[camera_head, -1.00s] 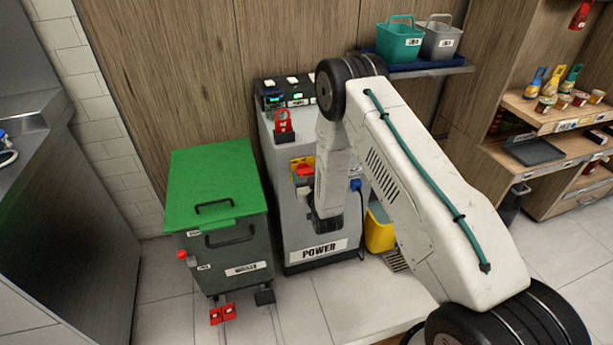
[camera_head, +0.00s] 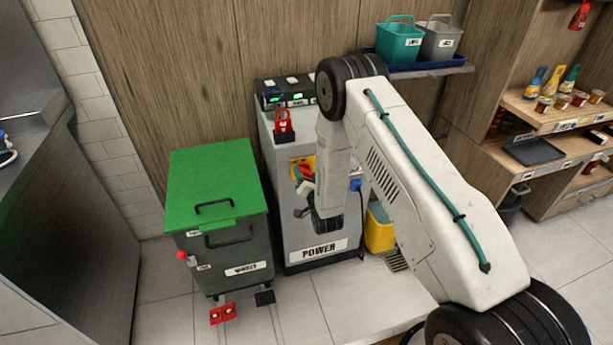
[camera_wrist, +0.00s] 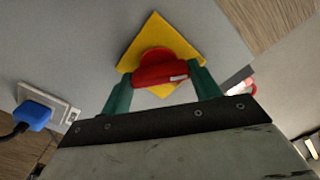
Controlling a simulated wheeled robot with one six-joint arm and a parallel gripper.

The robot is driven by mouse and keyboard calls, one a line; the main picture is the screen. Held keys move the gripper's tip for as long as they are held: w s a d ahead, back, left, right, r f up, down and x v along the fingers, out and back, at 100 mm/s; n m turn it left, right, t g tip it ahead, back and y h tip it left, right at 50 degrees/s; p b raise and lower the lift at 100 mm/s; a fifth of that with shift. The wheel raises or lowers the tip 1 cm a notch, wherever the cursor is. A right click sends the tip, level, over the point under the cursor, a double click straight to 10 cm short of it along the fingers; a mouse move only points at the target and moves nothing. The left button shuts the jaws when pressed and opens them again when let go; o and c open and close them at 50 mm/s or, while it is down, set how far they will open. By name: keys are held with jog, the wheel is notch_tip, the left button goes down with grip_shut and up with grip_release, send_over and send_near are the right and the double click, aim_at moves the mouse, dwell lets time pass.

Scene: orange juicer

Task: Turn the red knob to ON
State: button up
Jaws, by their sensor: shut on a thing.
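The red knob (camera_wrist: 160,68) sits on a yellow plate (camera_wrist: 188,45) on the face of the grey POWER cabinet (camera_head: 289,221). In the wrist view the two green fingers of my gripper (camera_wrist: 160,88) stand on either side of the knob, shut on it. The knob's bar looks slightly tilted in that view, with a small pale mark near its right end. In the head view the knob (camera_head: 307,171) is partly hidden by my arm and gripper. No ON or OFF lettering can be read.
A blue plug (camera_wrist: 33,115) with a dark cable is beside the knob. A green-lidded bin (camera_head: 213,180) stands left, a yellow bucket (camera_head: 379,232) right. Lit panels (camera_head: 297,99) top the cabinet.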

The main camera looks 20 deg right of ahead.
jog(key=m, duration=0.5)
jog(key=shift+m, duration=0.3)
jog(key=m, duration=0.4)
jog(key=shift+f+m, duration=0.1)
jog(key=shift+m, duration=0.3)
jog(key=o, duration=1)
jog(key=shift+d, duration=0.1)
jog(key=shift+s, duration=0.1)
jog(key=s, duration=0.7)
jog(key=shift+s, duration=0.35)
